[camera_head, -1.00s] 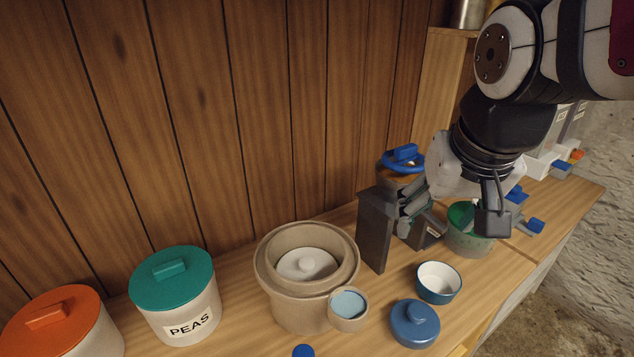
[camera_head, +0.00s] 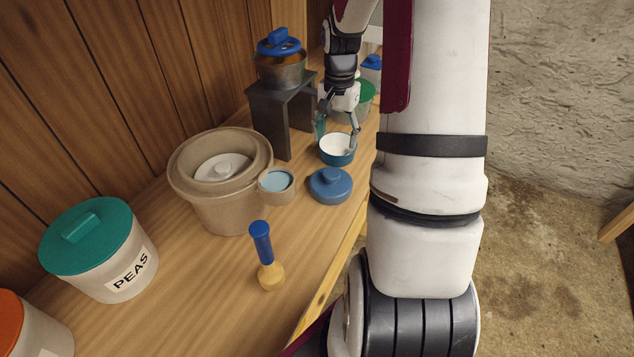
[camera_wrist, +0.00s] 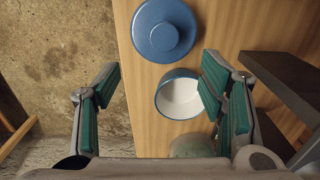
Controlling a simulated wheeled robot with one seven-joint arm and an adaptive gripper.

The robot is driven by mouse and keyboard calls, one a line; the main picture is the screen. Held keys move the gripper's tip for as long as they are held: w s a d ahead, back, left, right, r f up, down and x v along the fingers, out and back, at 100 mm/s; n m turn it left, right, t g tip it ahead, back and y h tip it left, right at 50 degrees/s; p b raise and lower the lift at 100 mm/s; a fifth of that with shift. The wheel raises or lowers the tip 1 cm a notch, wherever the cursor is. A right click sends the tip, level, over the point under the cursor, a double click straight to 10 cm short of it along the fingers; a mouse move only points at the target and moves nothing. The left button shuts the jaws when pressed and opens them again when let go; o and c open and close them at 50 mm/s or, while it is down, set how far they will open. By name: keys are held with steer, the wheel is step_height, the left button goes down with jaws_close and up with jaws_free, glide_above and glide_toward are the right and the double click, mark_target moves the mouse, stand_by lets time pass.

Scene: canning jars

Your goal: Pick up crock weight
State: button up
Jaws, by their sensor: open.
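The crock weight looks to be the pale round disc with a knob (camera_head: 222,167), lying inside the large beige crock (camera_head: 235,215) in the head view. The crock's walls hide the disc's lower part. My gripper (camera_head: 338,122) is open and empty, pointing down above the small blue-rimmed white bowl (camera_head: 337,158), well to the right of and behind the crock. In the wrist view my gripper (camera_wrist: 162,95) has its green-padded fingers spread wide, with the white bowl (camera_wrist: 182,97) between and below them. The crock weight is not in the wrist view.
A blue lid (camera_head: 330,187) and a small beige cup (camera_head: 277,188) stand near the crock. A dark stand (camera_head: 270,120) bears a blue-topped pot (camera_head: 280,68). Some bare counter lies between.

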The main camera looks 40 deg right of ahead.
glide_above(332, 172)
steer(key=f, duration=0.8)
steer(key=shift+s, duration=0.35)
steer(key=shift+w+a+f+p, duration=0.1)
steer(key=shift+f+p, duration=0.1)
steer(key=shift+f, duration=0.8)
steer(key=shift+w+d+f+p, duration=0.1)
steer(key=shift+w+f+p, duration=0.05)
steer(key=shift+f, duration=0.9)
steer(key=shift+w+a+f+p, duration=0.1)
steer(key=shift+f+p, duration=0.1)
steer(key=shift+f, duration=0.8)
steer(key=shift+c, duration=0.3)
steer(key=shift+r, duration=0.1)
jaws_close()
